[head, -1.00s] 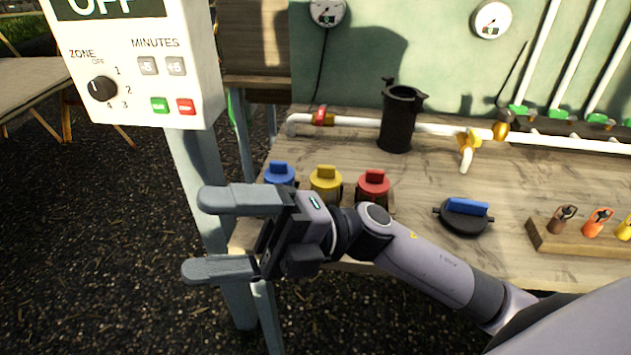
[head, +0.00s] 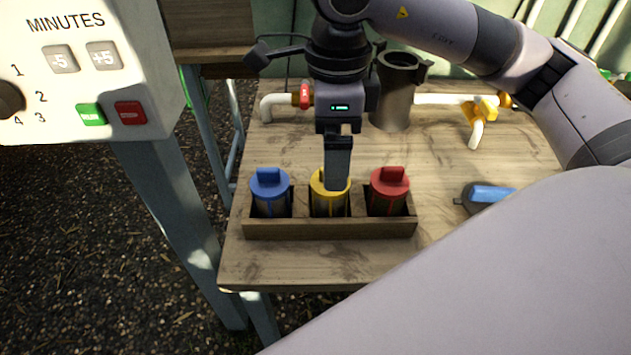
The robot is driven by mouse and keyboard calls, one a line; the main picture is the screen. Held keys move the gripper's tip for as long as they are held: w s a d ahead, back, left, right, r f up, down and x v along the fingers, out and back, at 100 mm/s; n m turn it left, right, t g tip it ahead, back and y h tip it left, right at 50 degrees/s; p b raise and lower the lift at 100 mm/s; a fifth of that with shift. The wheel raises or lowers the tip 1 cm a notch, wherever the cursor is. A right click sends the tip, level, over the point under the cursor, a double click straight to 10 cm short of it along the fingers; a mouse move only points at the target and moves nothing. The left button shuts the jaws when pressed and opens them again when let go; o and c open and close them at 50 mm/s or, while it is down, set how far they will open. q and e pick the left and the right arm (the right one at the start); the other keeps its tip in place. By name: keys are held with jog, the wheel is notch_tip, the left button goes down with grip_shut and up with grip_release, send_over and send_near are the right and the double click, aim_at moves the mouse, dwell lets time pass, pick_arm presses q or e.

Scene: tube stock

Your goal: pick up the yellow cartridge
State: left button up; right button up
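The yellow cartridge (head: 317,186) stands upright in the middle compartment of a wooden rack (head: 330,230). My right gripper (head: 337,180) points down over it. A grey finger covers part of its yellow cap and hides its top handle. The fingers line up one behind the other from this view, so I cannot tell whether they are open or shut on the cap. My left gripper is not in view.
A blue cartridge (head: 270,190) and a red cartridge (head: 389,190) stand in the side compartments. A control box (head: 85,65) stands at left. The front table edge is clear.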

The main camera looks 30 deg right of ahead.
aim_at(330, 195)
jog(key=shift+w+f, duration=0.25)
jog(key=shift+w, duration=0.2)
jog(key=shift+f, duration=0.3)
jog(key=f, duration=0.3)
jog(key=f+p, duration=0.1)
jog(key=f, duration=0.2)
jog(key=shift+s+d, duration=0.1)
jog(key=shift+d, duration=0.1)
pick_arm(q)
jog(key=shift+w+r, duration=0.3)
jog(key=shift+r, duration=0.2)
pick_arm(e)
jog(key=shift+c, duration=0.3)
jog(key=c, duration=1.1)
